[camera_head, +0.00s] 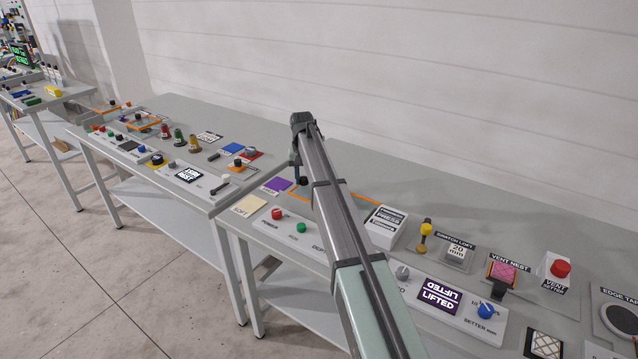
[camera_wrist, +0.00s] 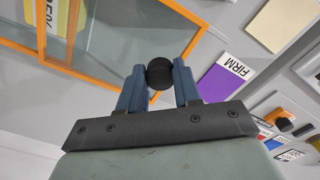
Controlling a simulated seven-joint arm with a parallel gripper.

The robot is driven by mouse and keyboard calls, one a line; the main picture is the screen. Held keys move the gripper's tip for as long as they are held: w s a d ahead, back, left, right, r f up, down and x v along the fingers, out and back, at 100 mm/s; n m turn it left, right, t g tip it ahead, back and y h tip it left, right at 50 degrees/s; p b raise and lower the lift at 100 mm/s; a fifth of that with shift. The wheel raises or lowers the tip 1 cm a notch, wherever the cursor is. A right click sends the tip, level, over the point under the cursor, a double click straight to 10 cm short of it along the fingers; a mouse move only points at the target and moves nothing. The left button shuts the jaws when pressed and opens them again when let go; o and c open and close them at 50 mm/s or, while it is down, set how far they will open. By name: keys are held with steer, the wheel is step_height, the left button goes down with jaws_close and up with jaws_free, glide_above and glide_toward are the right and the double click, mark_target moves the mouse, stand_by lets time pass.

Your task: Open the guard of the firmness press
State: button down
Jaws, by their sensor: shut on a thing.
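The guard of the firmness press is an orange-framed clear cover (camera_wrist: 110,75) at the upper left of the wrist view. In the head view, part of its orange frame (camera_head: 352,196) shows behind my arm. A round black knob (camera_wrist: 159,73) sits by the guard's corner. My gripper (camera_wrist: 158,88) has its blue fingers shut on the knob, one on each side. In the head view, the knob (camera_head: 303,181) shows just below my gripper (camera_head: 297,168). My arm hides much of the press. Whether the guard is raised is unclear.
A purple FIRM card (camera_head: 277,185) and a cream SOFT card (camera_head: 249,206) lie left of the press. A front panel has a red button (camera_head: 277,214) and a green button (camera_head: 300,228). A white box (camera_head: 385,228) and yellow-topped lever (camera_head: 425,232) stand right of my arm.

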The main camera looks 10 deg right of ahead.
steer(key=shift+w+a, duration=1.25)
steer(key=c, duration=0.8)
jaws_free()
step_height(320, 180, up, 14)
steer(key=shift+f, duration=0.1)
